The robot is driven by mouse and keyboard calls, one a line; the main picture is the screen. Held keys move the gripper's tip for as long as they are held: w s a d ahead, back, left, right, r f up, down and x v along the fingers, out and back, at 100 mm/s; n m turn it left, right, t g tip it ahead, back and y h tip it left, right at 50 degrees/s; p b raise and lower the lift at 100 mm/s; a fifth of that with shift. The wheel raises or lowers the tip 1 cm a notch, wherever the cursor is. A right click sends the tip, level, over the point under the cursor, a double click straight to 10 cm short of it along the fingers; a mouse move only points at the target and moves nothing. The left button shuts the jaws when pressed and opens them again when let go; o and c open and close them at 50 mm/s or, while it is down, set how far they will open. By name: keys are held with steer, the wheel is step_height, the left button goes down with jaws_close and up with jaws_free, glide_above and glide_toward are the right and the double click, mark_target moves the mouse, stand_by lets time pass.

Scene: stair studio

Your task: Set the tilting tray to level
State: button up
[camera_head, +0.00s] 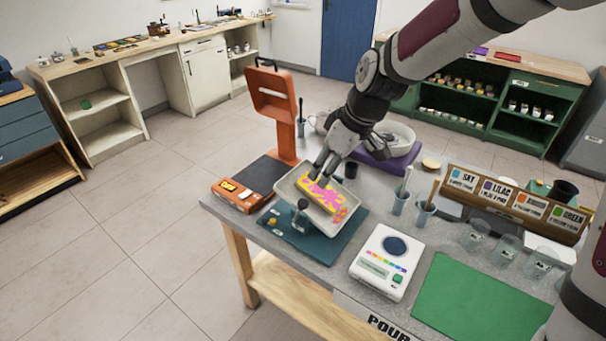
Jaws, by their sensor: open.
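The tilting tray (284,188) is a pale, shallow, rimmed tray on a dark post above a teal base plate (290,236). It looks tilted, with its right side lower than its left. A panel with pink and yellow paint (318,192) lies in it. A dark round knob (302,204) shows at the tray's front side.
An orange stand (272,104) rises behind the tray, with an orange box (237,194) at left. A white scale (385,262), a green mat (480,304), cups with sticks (424,214) and a labelled rack (513,204) stand to the right. A bowl (396,138) is behind my gripper.

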mark_target(304, 202)
steer(key=x, duration=1.4)
steer(key=shift+w+a+f, duration=0.25)
steer(key=shift+w+a, duration=0.05)
steer(key=shift+a, duration=0.15)
jaws_close()
